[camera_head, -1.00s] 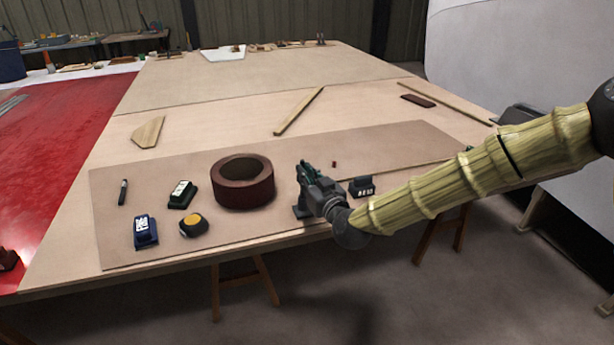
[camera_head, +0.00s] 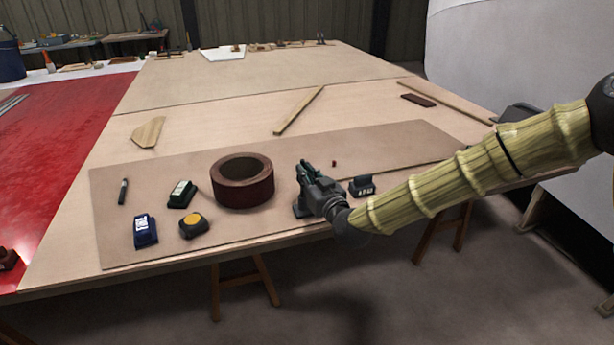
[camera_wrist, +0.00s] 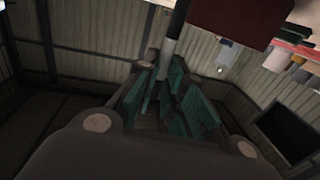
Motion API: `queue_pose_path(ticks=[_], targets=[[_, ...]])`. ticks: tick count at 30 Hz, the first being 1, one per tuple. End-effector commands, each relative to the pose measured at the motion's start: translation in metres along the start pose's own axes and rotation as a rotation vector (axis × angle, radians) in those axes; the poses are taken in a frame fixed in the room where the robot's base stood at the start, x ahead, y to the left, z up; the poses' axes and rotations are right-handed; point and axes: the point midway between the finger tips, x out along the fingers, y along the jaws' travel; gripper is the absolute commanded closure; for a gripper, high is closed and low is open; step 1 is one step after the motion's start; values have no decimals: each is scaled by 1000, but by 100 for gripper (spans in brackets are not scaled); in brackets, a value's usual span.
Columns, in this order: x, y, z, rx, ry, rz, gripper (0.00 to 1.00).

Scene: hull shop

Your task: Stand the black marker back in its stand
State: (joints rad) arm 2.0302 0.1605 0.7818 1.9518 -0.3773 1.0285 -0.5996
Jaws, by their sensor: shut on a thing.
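My gripper (camera_head: 306,170) is over the brown mat, right of the dark red ring. In the wrist view its teal fingers (camera_wrist: 168,95) are shut on a slim black marker (camera_wrist: 177,30) with a pale band, which runs up out of the picture. In the head view the held marker is too small and covered to make out. A dark blocky shape (camera_head: 301,209) sits just below my gripper, partly hidden; I cannot tell whether it is the marker's stand. Another dark pen-shaped thing (camera_head: 122,191) is at the mat's left end.
On the mat (camera_head: 330,144) are the dark red ring (camera_head: 229,194), a green-black labelled block (camera_head: 182,194), a blue one (camera_head: 146,231), a yellow-topped round thing (camera_head: 193,225), a dark labelled block (camera_head: 362,186) and a tiny red piece (camera_head: 334,163). The mat's right end is clear.

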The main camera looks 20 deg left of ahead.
Motion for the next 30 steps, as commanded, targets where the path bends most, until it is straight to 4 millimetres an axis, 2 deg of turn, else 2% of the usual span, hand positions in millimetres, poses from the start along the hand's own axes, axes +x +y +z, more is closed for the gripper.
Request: queue_pose_path(ticks=[30], targets=[[0,0,9,-1,0,0,100]])
